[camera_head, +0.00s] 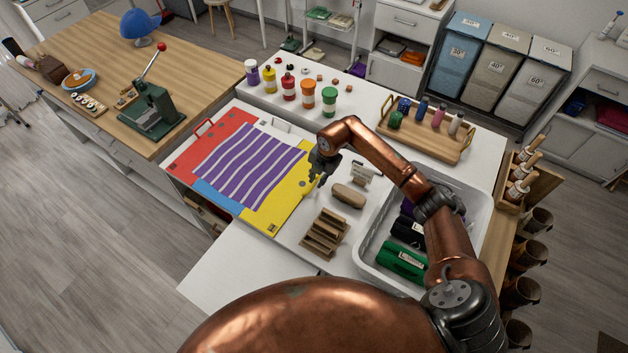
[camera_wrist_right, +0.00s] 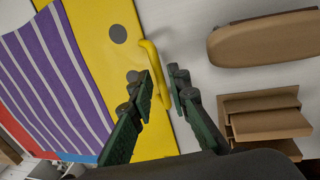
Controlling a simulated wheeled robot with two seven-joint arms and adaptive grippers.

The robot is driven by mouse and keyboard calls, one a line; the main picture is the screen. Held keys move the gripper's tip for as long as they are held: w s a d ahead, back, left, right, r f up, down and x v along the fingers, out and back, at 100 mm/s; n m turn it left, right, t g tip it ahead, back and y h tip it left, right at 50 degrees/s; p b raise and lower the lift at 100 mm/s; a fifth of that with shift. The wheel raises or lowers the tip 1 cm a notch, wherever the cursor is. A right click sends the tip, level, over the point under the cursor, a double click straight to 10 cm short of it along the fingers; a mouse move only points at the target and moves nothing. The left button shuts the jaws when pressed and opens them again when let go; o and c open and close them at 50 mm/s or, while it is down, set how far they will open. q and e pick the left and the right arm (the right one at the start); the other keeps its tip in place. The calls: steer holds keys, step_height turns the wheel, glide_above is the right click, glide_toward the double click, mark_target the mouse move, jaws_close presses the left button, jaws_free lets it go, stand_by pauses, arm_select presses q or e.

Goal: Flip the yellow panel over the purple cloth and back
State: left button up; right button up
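The yellow panel (camera_head: 286,207) lies flat at the right side of the folding board and also shows in the wrist view (camera_wrist_right: 104,70). A yellow handle (camera_wrist_right: 153,66) sticks out from its right edge. The purple cloth (camera_head: 245,166), with white stripes, lies spread over the board's middle, overlapping part of the yellow panel; it also shows in the wrist view (camera_wrist_right: 50,68). My right gripper (camera_head: 318,182) is just over the yellow panel's right edge. In the wrist view its fingers (camera_wrist_right: 162,80) are apart, with the handle between the tips. My left gripper is out of view.
The board has a red panel (camera_head: 209,141) and a blue panel (camera_head: 210,198). Bottles stand behind it. A brown eraser-like block (camera_head: 349,195), a wooden stepped holder (camera_head: 323,234) and a white bin (camera_head: 370,250) are close on the right. A green press (camera_head: 153,108) stands left.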

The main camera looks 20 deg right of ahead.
jaws_close()
steer(key=shift+c, duration=1.6)
jaws_free()
steer(key=shift+s, duration=0.1)
steer(key=o, duration=0.6)
steer(key=shift+f, duration=0.1)
steer(key=shift+r, duration=0.3)
steer(key=r, duration=0.3)
steer(key=s+d+r, duration=0.1)
steer(key=r, duration=0.7)
steer(key=shift+s+d+r, duration=0.15)
steer(key=shift+s+d, duration=0.05)
steer(key=shift+s, duration=0.1)
